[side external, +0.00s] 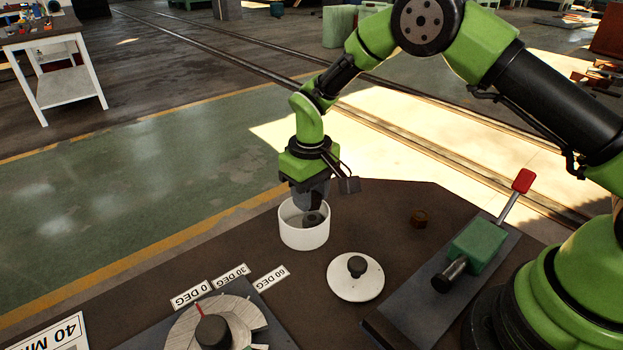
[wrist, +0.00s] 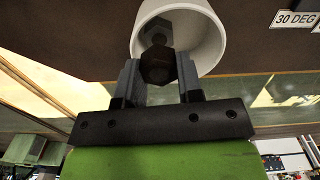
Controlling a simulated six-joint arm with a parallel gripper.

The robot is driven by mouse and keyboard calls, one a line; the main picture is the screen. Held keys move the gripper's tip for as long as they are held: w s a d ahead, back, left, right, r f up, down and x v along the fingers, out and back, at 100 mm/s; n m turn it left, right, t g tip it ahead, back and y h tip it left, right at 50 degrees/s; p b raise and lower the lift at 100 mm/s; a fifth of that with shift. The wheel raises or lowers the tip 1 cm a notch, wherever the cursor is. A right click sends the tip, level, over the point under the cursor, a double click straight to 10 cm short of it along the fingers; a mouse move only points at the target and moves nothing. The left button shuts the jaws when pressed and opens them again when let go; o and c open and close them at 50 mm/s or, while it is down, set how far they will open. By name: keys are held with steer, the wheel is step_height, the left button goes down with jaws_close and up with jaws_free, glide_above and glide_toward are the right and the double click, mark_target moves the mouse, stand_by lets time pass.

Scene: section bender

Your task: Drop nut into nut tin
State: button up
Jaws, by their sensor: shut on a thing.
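The nut tin (side external: 303,236) is a white round pot standing open on the dark bench top. My gripper (side external: 309,203) points down at its mouth, with the fingertips about at rim level. In the wrist view my gripper (wrist: 158,75) is shut on a dark brown hex nut (wrist: 157,68), which overlaps the mouth of the tin (wrist: 205,35). A greyer nut (wrist: 158,32) shows inside the tin behind it. In the side view a dark grey piece (side external: 313,220) shows inside the tin below the fingers. The held nut is mostly hidden there.
A white lid (side external: 347,288) with a black knob lies in front of the tin. A small brown nut-like piece (side external: 419,217) lies to the right. A green block with a red-handled lever (side external: 475,248) stands farther right. A bender dial (side external: 233,318) and angle labels are at front left.

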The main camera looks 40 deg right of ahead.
steer(key=shift+f, duration=0.25)
steer(key=o, duration=1)
step_height(320, 180, up, 10)
steer(key=shift+r, duration=0.1)
